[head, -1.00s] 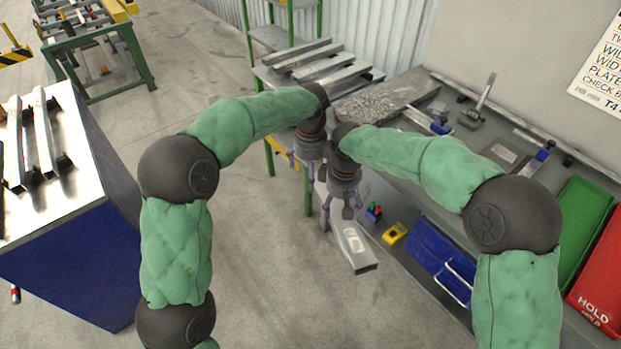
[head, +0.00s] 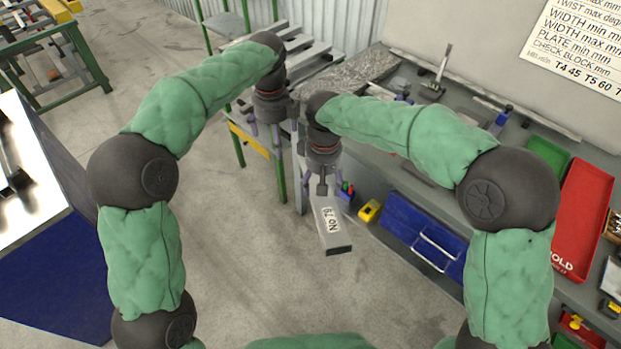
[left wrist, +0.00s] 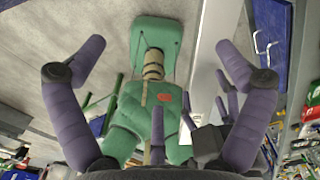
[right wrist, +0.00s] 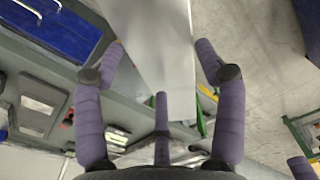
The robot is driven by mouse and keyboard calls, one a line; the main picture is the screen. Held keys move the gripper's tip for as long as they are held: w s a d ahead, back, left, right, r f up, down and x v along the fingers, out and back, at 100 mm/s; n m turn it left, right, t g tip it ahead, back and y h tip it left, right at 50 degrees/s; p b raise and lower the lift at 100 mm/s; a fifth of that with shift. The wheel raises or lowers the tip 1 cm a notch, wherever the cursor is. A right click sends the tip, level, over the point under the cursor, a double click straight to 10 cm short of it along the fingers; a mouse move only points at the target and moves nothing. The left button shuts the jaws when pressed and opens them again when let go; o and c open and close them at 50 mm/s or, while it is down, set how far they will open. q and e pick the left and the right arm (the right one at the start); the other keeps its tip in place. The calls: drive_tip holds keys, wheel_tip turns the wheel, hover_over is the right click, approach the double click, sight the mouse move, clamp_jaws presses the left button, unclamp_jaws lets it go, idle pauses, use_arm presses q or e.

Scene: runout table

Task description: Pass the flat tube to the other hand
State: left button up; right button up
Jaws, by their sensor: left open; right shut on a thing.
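The flat tube (head: 334,238) is a long grey bar with a "NO 79" label, hanging in the air in the head view with its near end toward me. My right gripper (head: 322,186) is shut on it from above; in the right wrist view the tube (right wrist: 160,30) runs between the purple fingers. My left gripper (head: 266,132) is open and empty, left of and beyond the right one, apart from the tube. In the left wrist view its fingers (left wrist: 162,45) are spread wide, and a pale strip to the right may be the tube. The tube's far end is hidden.
The bench to the right holds a red tray (head: 583,215), a green tray (head: 547,155) and gauges. A rack with grey bars stands behind my left gripper. Floor below is open.

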drive_tip(key=shift+s+d+r+m, duration=0.25)
drive_tip(key=shift+d+r+m, duration=0.2)
drive_tip(key=shift+r, duration=0.3)
use_arm(q)
drive_tip(key=w+d+m, duration=0.3)
drive_tip(key=d+m, duration=0.3)
drive_tip(key=d, duration=0.2)
drive_tip(key=f, duration=1.2)
drive_tip(key=shift+s+d+f, duration=0.15)
drive_tip(key=shift+s+f, duration=0.05)
drive_tip(key=shift+f, duration=0.05)
use_arm(e)
drive_tip(key=shift+r, duration=0.1)
use_arm(q)
drive_tip(key=c, duration=1.5)
use_arm(e)
drive_tip(key=shift+o, duration=0.2)
drive_tip(key=shift+d, duration=0.1)
use_arm(q)
drive_tip(key=shift+r, duration=0.1)
use_arm(e)
drive_tip(key=o, duration=1.6)
drive_tip(key=shift+o, duration=0.7)
